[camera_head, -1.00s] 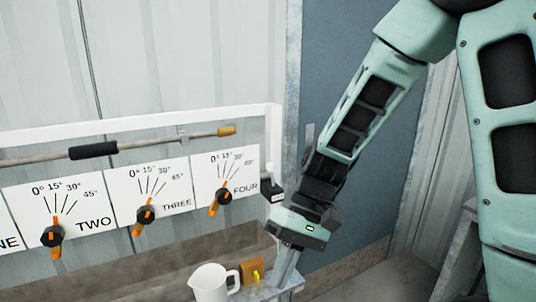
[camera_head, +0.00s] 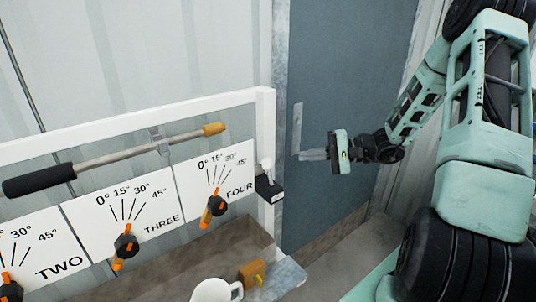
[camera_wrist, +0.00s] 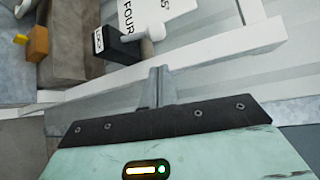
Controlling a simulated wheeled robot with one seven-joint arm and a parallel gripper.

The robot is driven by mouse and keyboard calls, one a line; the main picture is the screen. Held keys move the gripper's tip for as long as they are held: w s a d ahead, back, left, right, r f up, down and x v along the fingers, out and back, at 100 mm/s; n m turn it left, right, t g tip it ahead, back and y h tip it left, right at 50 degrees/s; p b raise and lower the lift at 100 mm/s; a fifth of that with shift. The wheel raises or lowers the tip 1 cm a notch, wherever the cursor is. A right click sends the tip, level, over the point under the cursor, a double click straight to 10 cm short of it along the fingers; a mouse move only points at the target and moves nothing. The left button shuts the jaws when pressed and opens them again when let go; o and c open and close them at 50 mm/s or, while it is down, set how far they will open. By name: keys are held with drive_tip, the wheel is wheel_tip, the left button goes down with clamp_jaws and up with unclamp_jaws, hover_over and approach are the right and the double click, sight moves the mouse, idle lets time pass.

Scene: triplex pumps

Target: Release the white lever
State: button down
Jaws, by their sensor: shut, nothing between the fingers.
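The white lever (camera_head: 268,164) is a small white knob on a black box (camera_head: 269,188) with a white label, at the right end of the white frame, beside panel FOUR. In the wrist view the white knob (camera_wrist: 154,33) sticks out from the black box (camera_wrist: 120,45), above the fingers. My gripper (camera_head: 302,155) is to the right of the lever, in front of the blue-grey door, with its fingers pointing left. In the wrist view my gripper (camera_wrist: 159,70) has its grey fingers together and empty. A gap shows between the fingertips and the lever.
The white frame (camera_head: 130,122) carries a bar with a black grip (camera_head: 45,178) and an orange tip. Dials with orange pointers, such as dial FOUR (camera_head: 215,206), sit below. A white mug (camera_head: 212,291) and an orange block (camera_head: 252,272) stand low down. The blue-grey door (camera_head: 345,60) is behind my gripper.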

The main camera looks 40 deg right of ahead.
sight(268, 171)
idle(0.3)
drive_tip(key=shift+p+x, duration=1.7)
drive_tip(key=shift+x, duration=3.3)
drive_tip(key=shift+s+f+b, duration=0.15)
drive_tip(key=shift+b, duration=0.35)
